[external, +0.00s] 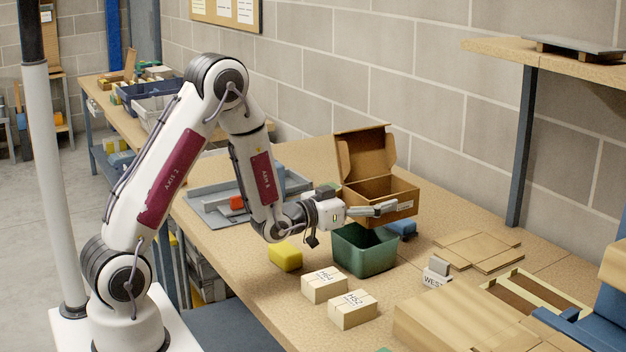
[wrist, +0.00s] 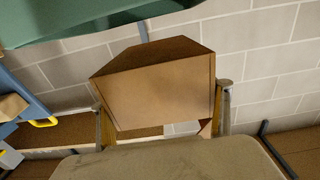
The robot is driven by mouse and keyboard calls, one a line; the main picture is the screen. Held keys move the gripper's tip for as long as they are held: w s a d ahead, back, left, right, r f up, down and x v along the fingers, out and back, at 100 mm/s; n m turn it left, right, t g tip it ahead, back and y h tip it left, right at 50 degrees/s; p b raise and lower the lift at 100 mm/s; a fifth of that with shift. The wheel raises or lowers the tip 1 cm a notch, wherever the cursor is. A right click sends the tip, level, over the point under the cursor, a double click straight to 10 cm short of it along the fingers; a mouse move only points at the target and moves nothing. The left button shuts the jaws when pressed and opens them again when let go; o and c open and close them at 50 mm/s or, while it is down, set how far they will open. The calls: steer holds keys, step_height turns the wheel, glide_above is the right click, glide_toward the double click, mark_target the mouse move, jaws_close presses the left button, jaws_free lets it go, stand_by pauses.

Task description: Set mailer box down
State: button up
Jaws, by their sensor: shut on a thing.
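The mailer box (external: 378,188) is brown cardboard with its lid standing open. In the external view it is behind and above the green bin (external: 364,256), near the wall side of the bench. My gripper (external: 384,209) is shut on the box's near side. In the wrist view the box (wrist: 160,88) fills the space between the two fingers. The bin hides what is under the box, so I cannot tell whether its bottom touches anything.
A yellow block (external: 285,256), a blue item (external: 403,228) and two small labelled boxes (external: 324,285) (external: 352,309) surround the bin. Flat cardboard (external: 478,249) lies to the right. A grey tray (external: 215,207) is at the left. A shelf post (external: 521,150) stands behind. Some bench between is bare.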

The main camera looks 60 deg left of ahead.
mark_target(379, 224)
steer(key=shift+s+d+f, duration=0.25)
steer(key=shift+s+d, duration=0.15)
steer(key=shift+d, duration=0.25)
steer(key=shift+s+d+f, duration=0.3)
steer(key=shift+s+d, duration=0.05)
steer(key=shift+d, duration=0.3)
steer(key=shift+s+d+f, duration=0.25)
steer(key=shift+s+d, duration=0.15)
steer(key=shift+d, duration=0.25)
steer(key=shift+d, duration=0.15)
steer(key=shift+w+d+r, duration=0.2)
steer(key=shift+d, duration=0.25)
steer(key=s+d+r, duration=0.1)
steer(key=d+r, duration=0.1)
steer(key=d, duration=0.7)
steer(key=s+d+r, duration=0.2)
steer(key=d, duration=0.7)
steer(key=s+d+r, duration=0.2)
steer(key=d+r, duration=0.1)
steer(key=d, duration=0.6)
steer(key=shift+d, duration=0.25)
steer(key=shift+f, duration=0.1)
steer(key=shift+f, duration=2.9)
